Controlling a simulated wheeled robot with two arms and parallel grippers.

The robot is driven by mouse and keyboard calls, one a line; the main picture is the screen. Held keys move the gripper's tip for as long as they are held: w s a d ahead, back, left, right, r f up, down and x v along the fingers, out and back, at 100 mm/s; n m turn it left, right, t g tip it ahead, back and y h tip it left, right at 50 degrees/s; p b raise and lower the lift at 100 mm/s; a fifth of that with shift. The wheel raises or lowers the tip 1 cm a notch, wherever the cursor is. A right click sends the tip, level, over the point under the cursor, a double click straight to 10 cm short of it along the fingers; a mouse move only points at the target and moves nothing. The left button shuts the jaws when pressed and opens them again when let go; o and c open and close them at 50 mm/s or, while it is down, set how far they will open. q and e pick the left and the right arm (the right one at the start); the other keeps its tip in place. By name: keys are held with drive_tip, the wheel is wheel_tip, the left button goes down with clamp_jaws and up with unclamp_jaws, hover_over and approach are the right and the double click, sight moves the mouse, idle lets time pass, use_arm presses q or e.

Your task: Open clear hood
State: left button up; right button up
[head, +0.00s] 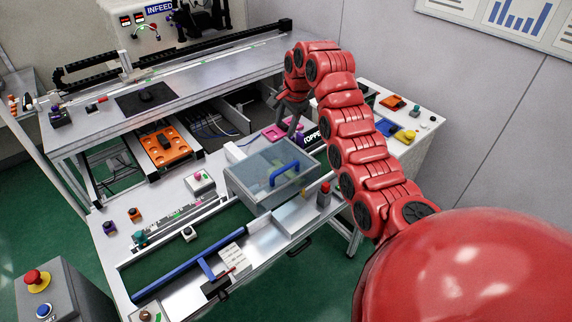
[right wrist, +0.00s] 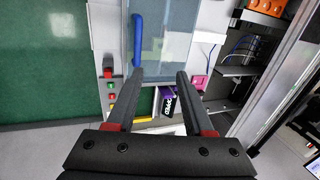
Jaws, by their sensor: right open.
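The clear hood (head: 262,186) is a see-through box lid with a blue bar handle (head: 284,172) on the workbench, and it looks closed. In the right wrist view the hood (right wrist: 172,50) lies just past my fingertips, with the blue handle (right wrist: 137,42) upright in the picture, ahead of the left finger. My right gripper (head: 287,127) is behind the hood in the head view, near the pink part. Its jaws (right wrist: 160,78) are open and empty in the right wrist view, apart from the handle. My left gripper is not in view.
A pink part (head: 273,132) and a dark box with white lettering (head: 311,135) sit behind the hood. A red-topped post (head: 324,192) stands at its right front. An orange tray (head: 165,146) is under the raised shelf (head: 205,65), whose edge is close to my arm.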

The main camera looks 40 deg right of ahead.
drive_tip(key=s+g, duration=0.1)
drive_tip(key=s, duration=0.2)
hover_over(285, 167)
drive_tip(key=s, duration=0.2)
drive_tip(key=s+f+x, duration=0.1)
drive_tip(key=s+x, duration=0.1)
drive_tip(key=x, duration=0.8)
drive_tip(key=f+p, duration=0.1)
drive_tip(key=w+f+p, duration=0.1)
drive_tip(key=f, duration=0.1)
drive_tip(key=shift+d+f+m, duration=0.2)
drive_tip(key=shift+f+m, duration=0.1)
drive_tip(key=shift+f, duration=0.05)
drive_tip(key=shift+p+x, duration=0.3)
drive_tip(key=shift+x, duration=0.8)
clamp_jaws()
